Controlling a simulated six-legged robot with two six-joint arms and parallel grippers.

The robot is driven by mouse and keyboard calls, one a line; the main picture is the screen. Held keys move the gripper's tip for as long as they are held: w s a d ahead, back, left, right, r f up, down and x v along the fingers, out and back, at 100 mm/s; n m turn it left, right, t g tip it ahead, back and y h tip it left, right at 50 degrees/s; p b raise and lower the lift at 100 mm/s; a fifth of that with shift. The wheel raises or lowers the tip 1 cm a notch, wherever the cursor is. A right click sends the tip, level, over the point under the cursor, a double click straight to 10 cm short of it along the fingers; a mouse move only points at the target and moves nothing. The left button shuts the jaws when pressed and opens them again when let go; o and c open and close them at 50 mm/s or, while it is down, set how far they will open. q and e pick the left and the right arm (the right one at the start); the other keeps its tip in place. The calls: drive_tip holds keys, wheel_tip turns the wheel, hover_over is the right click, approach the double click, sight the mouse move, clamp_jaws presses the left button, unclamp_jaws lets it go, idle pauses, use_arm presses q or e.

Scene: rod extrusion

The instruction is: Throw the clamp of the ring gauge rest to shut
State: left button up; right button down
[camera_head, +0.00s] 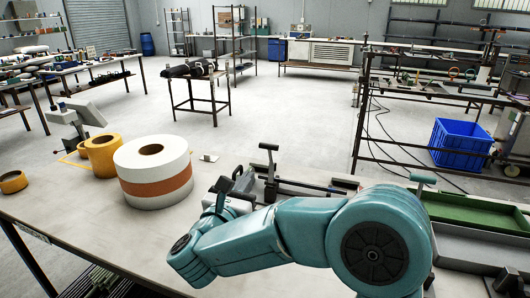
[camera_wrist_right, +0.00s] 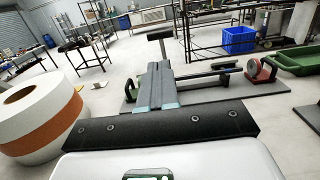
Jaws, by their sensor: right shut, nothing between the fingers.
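The rest's clamp shows as a dark T-shaped handle (camera_head: 269,148) on an upright post, in the middle of the head view. In the right wrist view the handle (camera_wrist_right: 160,34) stands upright just beyond my fingertips. The rest's grey base plate (camera_wrist_right: 225,88) lies flat on the bench, with a dark rod (camera_wrist_right: 208,76) running right. My right gripper (camera_head: 246,180) is shut and empty, its fingers (camera_wrist_right: 158,66) together and directed at the clamp post. They hide the post's lower part; I cannot tell whether they touch it. My left gripper is out of view.
A large white roll with an orange band (camera_head: 156,192) stands left of my right gripper, with yellow rolls (camera_head: 103,154) behind. A round red-and-grey part (camera_wrist_right: 262,69) sits at the plate's right. A green tray (camera_head: 470,211) lies further right. The bench front left is clear.

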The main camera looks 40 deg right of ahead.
sight(268, 148)
drive_tip(key=p+x, duration=0.4)
drive_tip(key=x, duration=0.7)
drive_tip(key=shift+d, duration=0.15)
drive_tip(key=shift+w+d, duration=0.3)
drive_tip(key=shift+d, duration=0.05)
drive_tip(key=shift+d, duration=0.1)
